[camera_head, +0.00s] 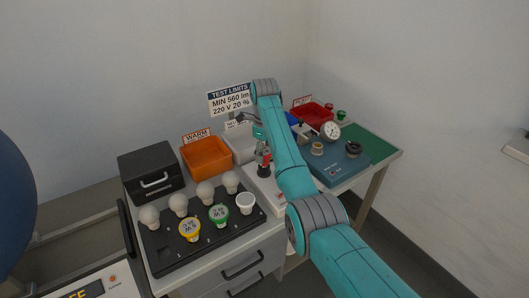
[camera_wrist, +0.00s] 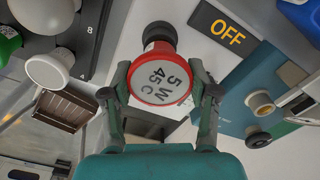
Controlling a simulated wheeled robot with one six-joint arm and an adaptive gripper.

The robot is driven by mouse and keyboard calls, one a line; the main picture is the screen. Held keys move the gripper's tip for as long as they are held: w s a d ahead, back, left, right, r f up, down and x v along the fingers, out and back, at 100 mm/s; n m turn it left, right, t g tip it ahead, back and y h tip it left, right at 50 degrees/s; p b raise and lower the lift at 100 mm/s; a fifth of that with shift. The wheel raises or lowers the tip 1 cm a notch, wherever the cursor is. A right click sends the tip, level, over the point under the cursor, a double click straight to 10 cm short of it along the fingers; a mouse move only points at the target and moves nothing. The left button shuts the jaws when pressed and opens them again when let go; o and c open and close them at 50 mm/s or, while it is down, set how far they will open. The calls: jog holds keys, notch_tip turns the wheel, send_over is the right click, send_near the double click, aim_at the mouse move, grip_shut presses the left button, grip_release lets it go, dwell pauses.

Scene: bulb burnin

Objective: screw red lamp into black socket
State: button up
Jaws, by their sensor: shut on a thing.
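The red lamp (camera_wrist: 163,80) has a red rim and a white face marked "5 W 45 C". My gripper (camera_wrist: 163,88) is shut on the rim, one finger on each side. In the head view the red lamp (camera_head: 266,156) is upright in my gripper (camera_head: 264,150). A black socket (camera_head: 264,171) stands on the white unit directly below it. The black socket (camera_wrist: 158,33) shows in the wrist view just past the lamp's edge, partly hidden by it. I cannot tell whether lamp and socket touch.
A black tray (camera_head: 170,257) of several lamps stands at the left, below an orange bin (camera_head: 207,157) and a black case (camera_head: 150,172). A blue tester (camera_head: 338,168) with sockets and a gauge (camera_head: 331,130) is at the right. An OFF sign (camera_wrist: 228,32) lies beside the socket.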

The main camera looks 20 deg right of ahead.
jog(key=m, duration=0.4)
jog(key=shift+s+a+f+m, duration=0.1)
jog(key=shift+a+m, duration=0.1)
jog(key=shift+m, duration=0.1)
jog(key=o, duration=1)
jog(key=shift+d, duration=0.1)
jog(key=n, duration=0.6)
jog(key=shift+d, duration=0.1)
jog(key=n, duration=0.5)
jog(key=shift+d+n, duration=0.1)
jog(key=shift+n, duration=0.2)
jog(key=n, duration=1.1)
jog(key=shift+d, duration=0.1)
